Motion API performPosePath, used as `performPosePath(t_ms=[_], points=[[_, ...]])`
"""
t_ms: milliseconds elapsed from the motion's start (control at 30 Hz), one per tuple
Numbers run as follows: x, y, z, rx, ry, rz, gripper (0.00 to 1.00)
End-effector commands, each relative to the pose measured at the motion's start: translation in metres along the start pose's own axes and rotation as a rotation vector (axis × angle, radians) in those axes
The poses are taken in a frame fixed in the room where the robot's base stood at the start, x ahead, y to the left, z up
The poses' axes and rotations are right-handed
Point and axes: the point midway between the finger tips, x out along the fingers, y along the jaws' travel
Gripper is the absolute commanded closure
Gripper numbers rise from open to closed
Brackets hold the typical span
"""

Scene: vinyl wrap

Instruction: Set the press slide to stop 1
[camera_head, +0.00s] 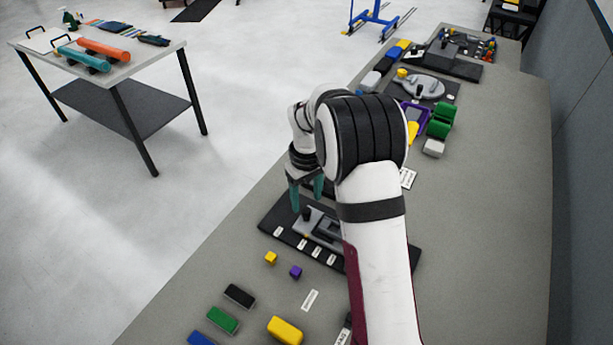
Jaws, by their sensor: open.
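The press slide fixture is a dark base plate (271,217) with grey metal parts (327,229) on it, partly hidden behind my arm. A small black knob (306,213) stands on its left part. Several small white labels (302,244) run along its front edge; their numbers are too small to read, so I cannot tell which is stop 1. My gripper (306,190) points down above the left part of the fixture, its two teal fingers apart and nothing seen between them. The fingertips are close to the knob; I cannot tell whether they touch it.
A yellow cube (271,258) and a purple cube (296,272) lie in front of the fixture. Black (239,295), green (222,320) and yellow (285,330) blocks lie nearer. Green rolls (440,121) and other fixtures stand farther along the bench (480,200), whose right part is clear.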

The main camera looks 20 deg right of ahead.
Motion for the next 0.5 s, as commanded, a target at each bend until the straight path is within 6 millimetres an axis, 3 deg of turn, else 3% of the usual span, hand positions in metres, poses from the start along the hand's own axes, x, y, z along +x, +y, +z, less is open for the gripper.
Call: performPosePath(t_ms=[100, 233, 400, 500], points=[[-0.042, 0.001, -0.001, 0.001, 0.006, 0.003, 0.38], [-0.080, 0.000, -0.001, 0.001, 0.005, 0.002, 0.38], [-0.110, 0.000, 0.000, 0.000, 0.002, 0.001, 0.38], [-0.117, 0.000, 0.000, 0.001, 0.001, 0.001, 0.38]])
